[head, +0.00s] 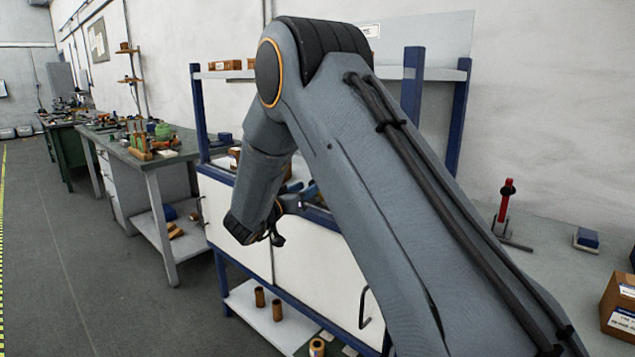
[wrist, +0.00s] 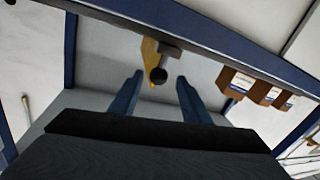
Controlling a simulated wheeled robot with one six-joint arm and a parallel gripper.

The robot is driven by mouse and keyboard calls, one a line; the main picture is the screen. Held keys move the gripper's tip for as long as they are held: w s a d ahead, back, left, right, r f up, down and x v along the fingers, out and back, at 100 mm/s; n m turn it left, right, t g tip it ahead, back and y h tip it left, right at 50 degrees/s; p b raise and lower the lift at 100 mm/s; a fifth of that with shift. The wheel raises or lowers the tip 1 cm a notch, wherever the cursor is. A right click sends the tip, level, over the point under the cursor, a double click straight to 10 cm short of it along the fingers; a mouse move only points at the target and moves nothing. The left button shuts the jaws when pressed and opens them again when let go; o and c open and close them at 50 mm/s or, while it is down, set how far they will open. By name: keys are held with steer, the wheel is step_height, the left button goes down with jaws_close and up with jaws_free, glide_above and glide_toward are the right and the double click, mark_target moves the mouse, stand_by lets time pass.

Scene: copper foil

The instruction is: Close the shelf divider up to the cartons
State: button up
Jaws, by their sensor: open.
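In the wrist view my gripper (wrist: 159,78) is open, with its two blue fingers apart. The yellow shelf divider (wrist: 149,52) shows ahead, with a grey block and a dark round knob (wrist: 158,76) that appears between the fingertips. I cannot tell whether the fingers touch it. Several brown cartons (wrist: 236,82) with white labels stand to the right of the divider, with a gap between. In the head view my arm hides the divider and most of the gripper.
In the head view a blue-framed shelf unit (head: 196,110) with white doors stands behind my arm. Brown boxes (head: 225,65) sit on its upper shelf. A cluttered workbench (head: 125,150) stands left. A carton (head: 620,305) and red tool (head: 505,200) are right. The left floor is clear.

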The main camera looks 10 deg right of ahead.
steer(key=p+x, duration=0.1)
steer(key=x, duration=0.6)
steer(key=shift+w+d, duration=0.2)
steer(key=shift+d, duration=0.2)
jaws_close()
